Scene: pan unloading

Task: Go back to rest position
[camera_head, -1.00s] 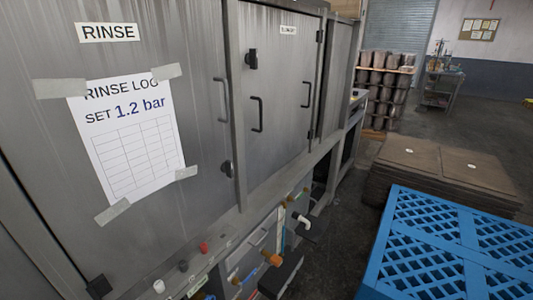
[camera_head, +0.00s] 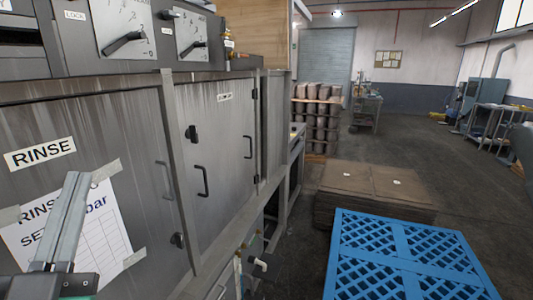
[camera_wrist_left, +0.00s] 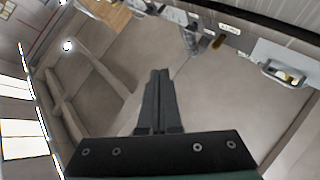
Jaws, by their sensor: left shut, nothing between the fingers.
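My left gripper (camera_head: 68,212) rises from the lower left of the head view, its fingers together and empty. It is in front of the paper rinse log (camera_head: 98,228) taped to the steel door and hides part of its writing. The left wrist view also shows the closed fingers (camera_wrist_left: 160,78), with nothing between them. My right gripper is in neither current view.
A steel washing machine with closed doors (camera_head: 215,160) runs along the left. A blue plastic pallet (camera_head: 405,250) lies at the lower right, with stacked brown sheets (camera_head: 370,190) behind it. Stacked pots (camera_head: 318,115) stand farther back.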

